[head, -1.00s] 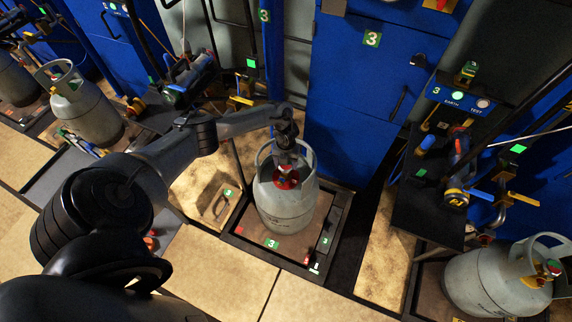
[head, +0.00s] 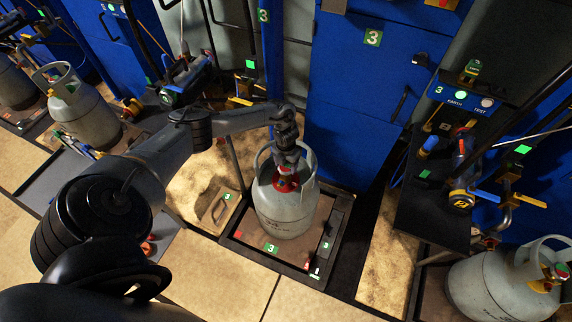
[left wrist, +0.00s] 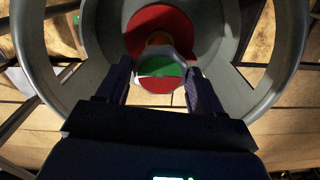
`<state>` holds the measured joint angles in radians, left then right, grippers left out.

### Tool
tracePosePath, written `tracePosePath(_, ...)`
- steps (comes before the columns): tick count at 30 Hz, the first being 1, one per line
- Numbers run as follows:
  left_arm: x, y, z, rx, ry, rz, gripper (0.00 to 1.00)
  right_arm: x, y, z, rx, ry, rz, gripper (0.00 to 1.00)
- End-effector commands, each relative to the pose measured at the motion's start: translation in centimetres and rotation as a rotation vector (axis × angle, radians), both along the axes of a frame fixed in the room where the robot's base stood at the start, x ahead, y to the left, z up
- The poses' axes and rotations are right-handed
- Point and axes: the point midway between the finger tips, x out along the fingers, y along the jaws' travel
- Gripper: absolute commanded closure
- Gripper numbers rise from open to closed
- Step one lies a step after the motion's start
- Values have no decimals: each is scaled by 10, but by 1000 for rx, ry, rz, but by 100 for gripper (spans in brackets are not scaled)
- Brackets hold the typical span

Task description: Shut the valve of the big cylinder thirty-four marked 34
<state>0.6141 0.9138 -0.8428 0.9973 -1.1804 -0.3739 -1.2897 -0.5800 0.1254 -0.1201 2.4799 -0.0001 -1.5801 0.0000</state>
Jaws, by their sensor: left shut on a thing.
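A big grey cylinder (head: 285,208) stands upright on the scale (head: 240,238) with green labels marked 3. I cannot read a 34 on it. Its valve, with a red disc (head: 285,184) and a round green and red knob, sits inside the collar. The knob (left wrist: 160,70) shows between my fingers in the left wrist view, with the red disc (left wrist: 150,20) behind it. My left gripper (head: 286,168) reaches into the collar from above and is shut on the valve knob. The fingers partly hide the valve in the head view. My right gripper is not in view.
Another grey cylinder (head: 85,115) stands at the left, and one (head: 490,285) stands at the lower right. Blue cabinets (head: 355,110) stand behind the scale. A black bench (head: 425,210) with a filling fitting is at the right. The pale floor (head: 230,275) in front is clear.

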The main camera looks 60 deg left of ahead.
Motion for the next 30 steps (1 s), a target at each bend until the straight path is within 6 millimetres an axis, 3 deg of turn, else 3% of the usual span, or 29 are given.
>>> tracePosePath(4,0,0,0,0,0,1,64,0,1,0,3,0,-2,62)
tracePosePath(5,0,0,0,0,0,1,30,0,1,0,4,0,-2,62)
tracePosePath(9,0,0,0,0,0,1,9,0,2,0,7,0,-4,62)
tracePosePath(20,0,0,4,0,-1,2,8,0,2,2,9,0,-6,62)
tracePosePath(30,1,1,51,0,-3,1,8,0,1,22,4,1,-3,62)
